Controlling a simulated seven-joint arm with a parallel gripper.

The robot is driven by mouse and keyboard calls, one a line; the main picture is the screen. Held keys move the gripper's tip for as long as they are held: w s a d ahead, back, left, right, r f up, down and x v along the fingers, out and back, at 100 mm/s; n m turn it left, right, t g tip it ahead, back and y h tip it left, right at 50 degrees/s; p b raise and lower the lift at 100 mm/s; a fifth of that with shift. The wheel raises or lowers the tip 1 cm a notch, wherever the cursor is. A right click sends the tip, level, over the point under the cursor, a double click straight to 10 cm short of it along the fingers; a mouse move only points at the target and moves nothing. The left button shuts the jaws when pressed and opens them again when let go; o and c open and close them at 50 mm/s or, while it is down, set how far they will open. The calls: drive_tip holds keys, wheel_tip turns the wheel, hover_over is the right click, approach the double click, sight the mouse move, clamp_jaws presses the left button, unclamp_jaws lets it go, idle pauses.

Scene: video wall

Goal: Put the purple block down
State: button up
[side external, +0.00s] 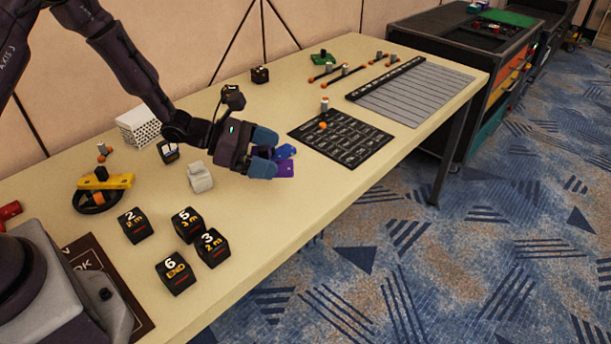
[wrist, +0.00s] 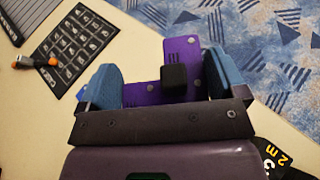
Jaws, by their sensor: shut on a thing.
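The purple block (wrist: 183,58) is between the blue fingertips of my gripper (wrist: 160,82) in the wrist view. It looks flat, with a dark square knob and small round studs on it. In the side external view the purple block (side external: 285,169) shows beyond the fingers of my gripper (side external: 264,152), low over the table near its front edge. My gripper is shut on it. I cannot tell whether the block touches the table. A blue piece (side external: 284,152) lies just behind it, partly hidden by the fingers.
A black grid mat (side external: 345,143) lies to the right and a striped grey board (side external: 420,95) farther right. Several black numbered cubes (side external: 188,224) stand at the front left. A white roll (side external: 199,177) and a white basket (side external: 143,126) stand left of my gripper. The table's front edge is close.

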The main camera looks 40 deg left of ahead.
drive_tip(key=w+f, duration=0.3)
drive_tip(key=w, duration=0.3)
hover_over(304, 183)
drive_tip(key=f, duration=0.4)
drive_tip(key=shift+s+f, duration=0.25)
drive_tip(key=shift+f, duration=0.05)
drive_tip(key=shift+w+f, duration=0.15)
drive_tip(key=shift+f, duration=0.8)
drive_tip(key=shift+w+f, duration=0.15)
drive_tip(key=shift+f, duration=0.75)
drive_tip(key=shift+f, duration=0.15)
drive_tip(key=o, duration=0.6)
drive_tip(key=shift+o, duration=0.2)
